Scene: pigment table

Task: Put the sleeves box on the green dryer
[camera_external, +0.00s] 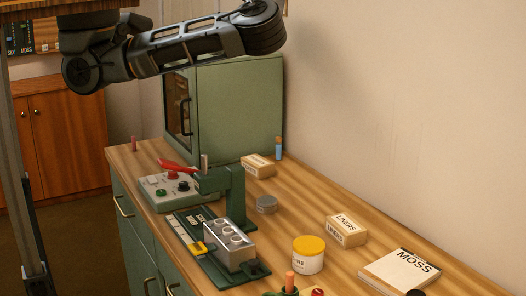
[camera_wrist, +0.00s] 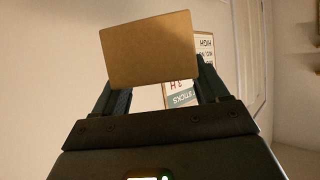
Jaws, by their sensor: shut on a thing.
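My gripper (camera_wrist: 156,82) shows in the wrist view and is shut on a plain brown cardboard box (camera_wrist: 150,46), held between the two dark fingers. No label shows on the face toward the camera, so I cannot read whether it is the sleeves box. The green dryer (camera_external: 240,108) stands at the back of the table in the external view, with a dark door and handle on its left side. My arm crosses above and in front of it, hiding part of its top. My gripper and the held box are not visible in the external view.
A small box (camera_external: 258,166) with an unclear label and a blue bottle (camera_external: 278,148) stand beside the dryer. A LINERS box (camera_external: 346,231), a yellow-lidded jar (camera_external: 309,256) and a green press (camera_external: 236,190) are nearer.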

